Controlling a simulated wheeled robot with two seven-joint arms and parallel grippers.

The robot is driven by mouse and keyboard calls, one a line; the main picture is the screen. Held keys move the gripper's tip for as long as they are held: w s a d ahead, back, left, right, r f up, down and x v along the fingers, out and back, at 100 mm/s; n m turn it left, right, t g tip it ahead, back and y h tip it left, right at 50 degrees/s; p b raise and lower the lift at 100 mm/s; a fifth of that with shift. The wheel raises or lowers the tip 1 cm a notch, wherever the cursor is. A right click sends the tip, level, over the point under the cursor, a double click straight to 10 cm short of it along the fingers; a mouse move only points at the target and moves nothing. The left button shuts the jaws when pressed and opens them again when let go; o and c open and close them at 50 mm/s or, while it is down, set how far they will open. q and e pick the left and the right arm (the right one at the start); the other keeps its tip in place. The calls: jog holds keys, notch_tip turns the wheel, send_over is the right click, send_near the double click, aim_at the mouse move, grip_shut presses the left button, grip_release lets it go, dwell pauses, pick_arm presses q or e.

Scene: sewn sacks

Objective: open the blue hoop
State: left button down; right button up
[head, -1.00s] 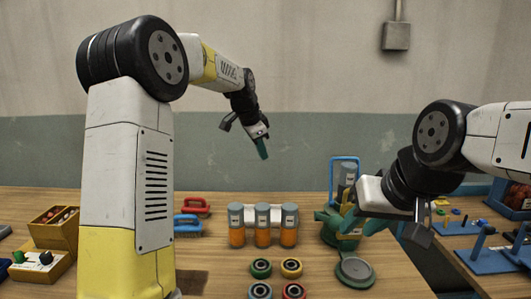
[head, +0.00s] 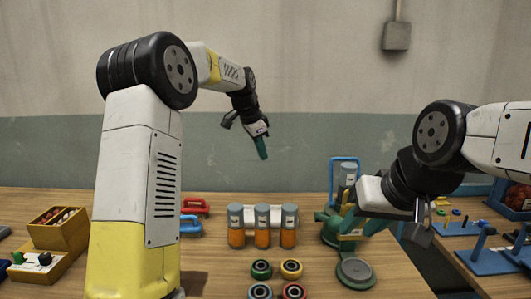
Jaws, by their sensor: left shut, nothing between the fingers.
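The blue hoop (head: 345,159) stands upright at the back of the table, right of centre. A grey-topped cylinder (head: 348,173) shows within its outline, and a green stand (head: 334,236) is just below it. My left gripper (head: 262,148) is shut and empty, hanging fingers down in the air to the left of the hoop and well apart from it. My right gripper (head: 352,218) is low in front of the green stand, below the hoop. Its teal fingers overlap the green stand, so their opening and any contact are unclear.
Several grey-capped orange jars (head: 262,238) stand left of the hoop, with coloured rings (head: 261,269) in front. Red (head: 195,204) and blue (head: 190,226) handles lie behind my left arm. A round grey disc (head: 356,271) lies at front right. Blue stands (head: 478,256) are on the right.

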aim_at(346, 159)
dwell(0.8)
